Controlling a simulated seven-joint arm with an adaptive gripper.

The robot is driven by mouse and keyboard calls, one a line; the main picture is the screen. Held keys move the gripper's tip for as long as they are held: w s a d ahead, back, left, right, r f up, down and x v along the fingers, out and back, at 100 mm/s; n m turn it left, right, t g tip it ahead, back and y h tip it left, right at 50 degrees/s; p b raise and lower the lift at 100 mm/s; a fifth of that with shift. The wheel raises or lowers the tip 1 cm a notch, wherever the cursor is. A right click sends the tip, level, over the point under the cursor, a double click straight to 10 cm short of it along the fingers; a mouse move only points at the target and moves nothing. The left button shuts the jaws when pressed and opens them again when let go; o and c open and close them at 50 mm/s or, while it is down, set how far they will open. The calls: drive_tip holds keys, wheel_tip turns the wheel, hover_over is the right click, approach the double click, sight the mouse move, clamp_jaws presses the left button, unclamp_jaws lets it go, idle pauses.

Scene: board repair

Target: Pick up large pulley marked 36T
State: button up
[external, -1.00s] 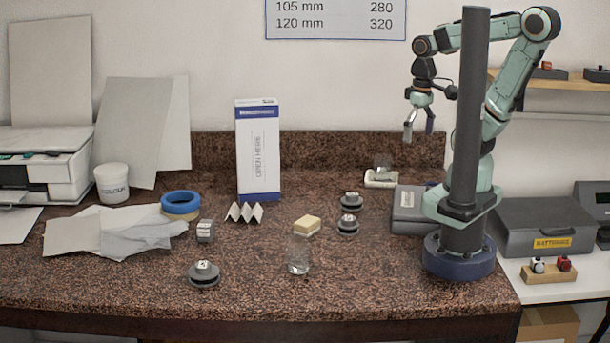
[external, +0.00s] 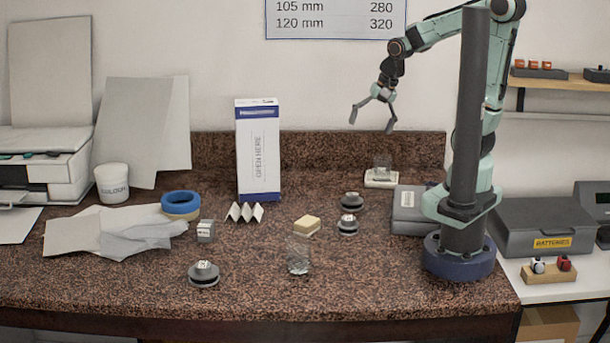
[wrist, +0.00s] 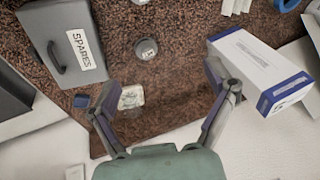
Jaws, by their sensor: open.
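Several dark grey pulleys with white labels lie on the speckled counter; the markings are too small to read, so I cannot tell which is 36T. A wide pulley (external: 204,280) sits at the front left. Two others stand right of centre, a rear pulley (external: 351,206) and a nearer pulley (external: 348,230). My gripper (external: 371,123) is open and empty, high above the back of the counter, fingers spread and tilted. In the wrist view my gripper (wrist: 162,78) has a pulley (wrist: 147,50) showing beyond its fingers, well apart from them.
A tall white-blue box (external: 258,160) stands at the back. A grey case (external: 408,212) labelled SPARES in the wrist view (wrist: 65,35) lies beside my base. A yellow sponge-like block (external: 306,225), a clear glass (external: 298,262) and a small grey block (external: 206,231) stand between the pulleys.

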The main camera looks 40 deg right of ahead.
drive_tip(key=w+a+f+m, duration=0.1)
drive_tip(key=w+f+m, duration=0.1)
drive_tip(key=w+f, duration=0.3)
drive_tip(key=g, duration=0.4)
hover_over(349, 219)
drive_tip(key=shift+h, duration=0.3)
wheel_tip(349, 219, down, 13)
drive_tip(key=shift+w+d+r, duration=0.1)
drive_tip(key=shift+r, duration=0.1)
drive_tip(key=shift+n, duration=0.3)
wheel_tip(349, 219, down, 6)
drive_tip(key=shift+f, duration=0.25)
drive_tip(key=c, duration=1.2)
